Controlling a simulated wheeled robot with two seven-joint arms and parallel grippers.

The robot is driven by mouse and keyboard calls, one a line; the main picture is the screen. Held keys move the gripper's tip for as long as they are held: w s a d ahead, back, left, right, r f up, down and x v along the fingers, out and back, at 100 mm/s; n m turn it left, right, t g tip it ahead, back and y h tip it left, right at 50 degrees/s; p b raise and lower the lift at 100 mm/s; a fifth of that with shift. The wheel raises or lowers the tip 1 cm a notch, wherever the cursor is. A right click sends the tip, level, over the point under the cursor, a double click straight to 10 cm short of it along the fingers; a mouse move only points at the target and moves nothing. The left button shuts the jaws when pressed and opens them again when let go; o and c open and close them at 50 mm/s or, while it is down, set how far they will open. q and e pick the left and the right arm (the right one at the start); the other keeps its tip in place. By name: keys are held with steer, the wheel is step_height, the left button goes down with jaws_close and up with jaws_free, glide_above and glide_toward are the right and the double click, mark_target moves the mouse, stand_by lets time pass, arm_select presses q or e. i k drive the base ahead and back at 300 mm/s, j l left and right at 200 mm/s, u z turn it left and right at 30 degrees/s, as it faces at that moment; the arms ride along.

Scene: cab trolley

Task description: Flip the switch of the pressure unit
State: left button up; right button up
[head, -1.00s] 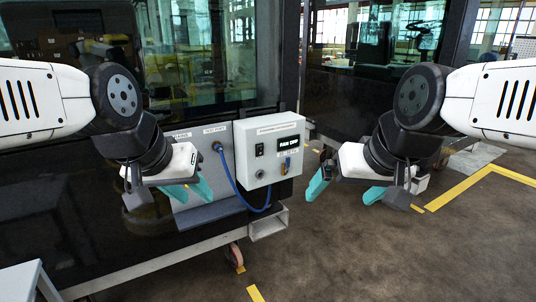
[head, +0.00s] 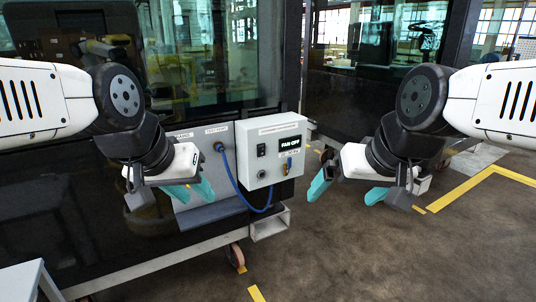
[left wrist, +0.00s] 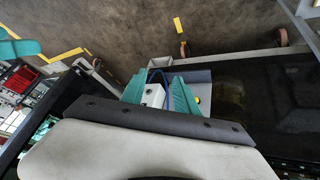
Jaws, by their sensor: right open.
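The pressure unit is a light grey box (head: 275,172) mounted on the dark trolley, with a display (head: 290,143) that reads FAN OFF. A small black switch (head: 261,150) is on the left of its front; its position is too small to tell. My left gripper (head: 190,190) is open and empty, left of the box and apart from it, in front of the grey panel. In the left wrist view the box (left wrist: 153,96) shows between its teal fingers (left wrist: 158,92). My right gripper (head: 346,190) is open and empty, right of the box and apart from it.
A blue hose (head: 233,178) runs from a port on the grey panel (head: 186,211) down and round to the box. A metal rail with a caster (head: 235,256) lies below. The floor (head: 360,255) in front is clear, with yellow tape lines.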

mark_target(261, 152)
steer(key=i+j+z, duration=0.55)
steer(key=z, duration=0.2)
